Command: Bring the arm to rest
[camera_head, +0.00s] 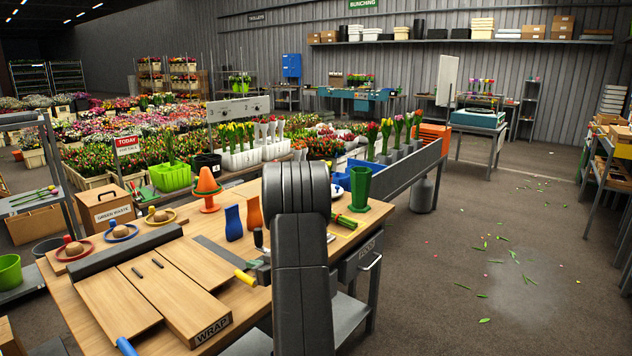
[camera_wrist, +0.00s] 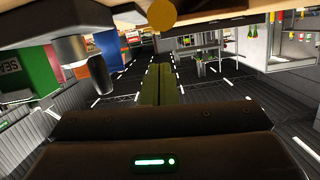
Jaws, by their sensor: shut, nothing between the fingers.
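My arm (camera_head: 301,240) stands folded upright in front of the workbench (camera_head: 72,293), dark grey and thick in the middle of the head view. My gripper is hidden in that view. In the wrist view my gripper (camera_wrist: 159,72) shows as two narrow greenish fingers side by side, closed together with nothing between them. They touch nothing that I can see. The wrist view looks turned over, with a wooden edge along its top and a yellow round end (camera_wrist: 162,13) close to the fingers.
On the bench are a wooden WRAP board (camera_head: 175,300), an orange cone (camera_head: 207,190), blue and orange vases (camera_head: 233,222), a green vase (camera_head: 360,188) and a green stem bundle (camera_head: 344,221). Tulip crates fill the back left. The floor (camera_head: 440,260) at right is open, with scattered leaves.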

